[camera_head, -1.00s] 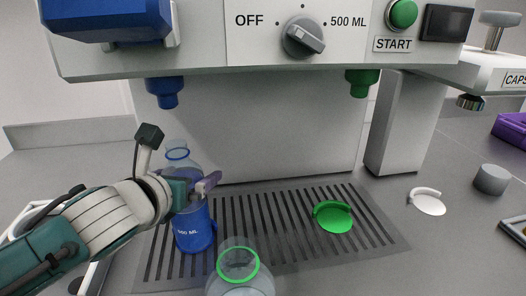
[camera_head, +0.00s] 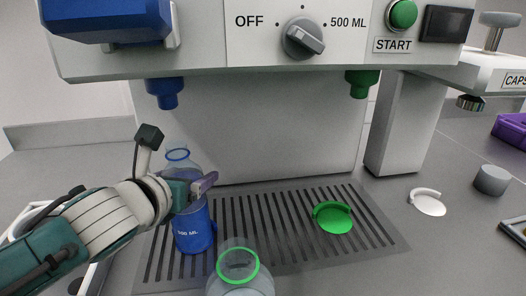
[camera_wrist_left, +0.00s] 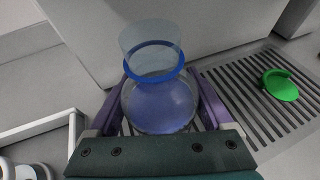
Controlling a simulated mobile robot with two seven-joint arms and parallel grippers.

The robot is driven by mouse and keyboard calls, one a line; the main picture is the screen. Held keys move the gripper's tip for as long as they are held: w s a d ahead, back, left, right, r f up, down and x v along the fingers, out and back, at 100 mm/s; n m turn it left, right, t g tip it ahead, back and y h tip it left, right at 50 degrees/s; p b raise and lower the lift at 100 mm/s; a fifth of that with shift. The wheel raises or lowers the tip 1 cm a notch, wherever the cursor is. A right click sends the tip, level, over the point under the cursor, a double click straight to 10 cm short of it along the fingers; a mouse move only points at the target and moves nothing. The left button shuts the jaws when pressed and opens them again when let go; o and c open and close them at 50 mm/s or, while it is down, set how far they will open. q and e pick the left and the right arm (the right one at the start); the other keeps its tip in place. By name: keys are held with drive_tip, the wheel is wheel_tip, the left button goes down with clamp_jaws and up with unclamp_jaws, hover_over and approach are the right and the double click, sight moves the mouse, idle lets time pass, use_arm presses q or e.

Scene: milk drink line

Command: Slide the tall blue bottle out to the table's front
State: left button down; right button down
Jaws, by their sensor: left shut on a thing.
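The tall blue bottle (camera_head: 194,232) stands upright on the left part of the slotted drip grate (camera_head: 375,250), below the blue nozzle (camera_head: 165,93). It is clear with a blue neck ring and a blue "500 ML" band. My left gripper (camera_head: 204,186) is shut on it, below the neck. In the left wrist view the bottle (camera_wrist_left: 160,105) sits between the two purple fingers (camera_wrist_left: 168,108). The gripper hides part of the bottle's middle in the head view. My right gripper is not in view.
A green round piece (camera_head: 333,219) lies on the grate. A white disc (camera_head: 428,204) and grey cylinder (camera_head: 491,180) are on the right. The machine body (camera_head: 270,130) rises behind.

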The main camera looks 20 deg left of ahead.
use_arm(q)
drive_tip(key=shift+s, duration=0.1)
drive_tip(key=shift+s+d+r+p, duration=0.1)
drive_tip(key=shift+s+d+p, duration=0.2)
drive_tip(key=shift+s, duration=0.65)
drive_tip(key=shift+s+d+f+p, duration=0.15)
drive_tip(key=shift+s+p, duration=0.25)
drive_tip(key=shift+s, duration=0.55)
drive_tip(key=shift+s+d+r+p, duration=0.15)
drive_tip(key=shift+s+d+p, duration=0.15)
drive_tip(key=shift+s, duration=0.65)
drive_tip(key=shift+s+d+p, duration=0.1)
drive_tip(key=shift+s+d, duration=0.1)
drive_tip(key=shift+s, duration=0.75)
drive_tip(key=shift+s+d+p, duration=0.15)
drive_tip(key=shift+s+d, duration=0.1)
drive_tip(key=shift+s, duration=0.75)
drive_tip(key=shift+s+d+p, duration=0.1)
drive_tip(key=shift+s+d, duration=0.1)
drive_tip(key=shift+s, duration=0.75)
